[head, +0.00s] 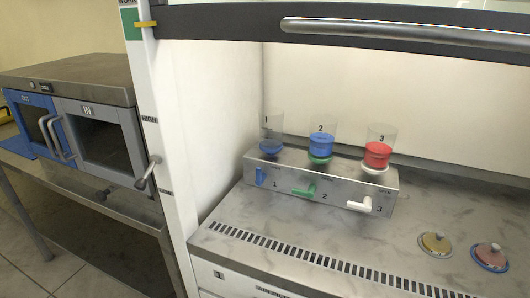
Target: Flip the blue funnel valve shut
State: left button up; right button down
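The blue valve handle (261,177) is on the front of the metal manifold (340,195), at its left end by the number 1. It points up and down. Above it stands funnel 1 (272,128), clear with a blue base. The green valve handle (304,191) and the white valve handle (357,205) lie sideways, by numbers 2 and 3. Funnel 2 (321,143) holds something blue over a green base; funnel 3 (378,153) holds something red over a white base. Neither of my grippers is in view.
The manifold stands inside a cabinet under a raised sash with a long handle bar (400,30). A slotted grille (310,258) runs along the front. Two round lidded dishes (435,243) (490,256) sit at right. A steel box with doors (95,130) stands left, outside.

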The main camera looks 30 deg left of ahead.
aim_at(261, 177)
jog(key=k+l, duration=0.15)
jog(key=l, duration=0.25)
jog(key=k+l+z, duration=0.15)
jog(key=l, duration=0.2)
jog(key=k+l, duration=0.1)
jog(key=l, duration=0.3)
jog(key=k+l+z, duration=0.1)
jog(key=l, duration=0.3)
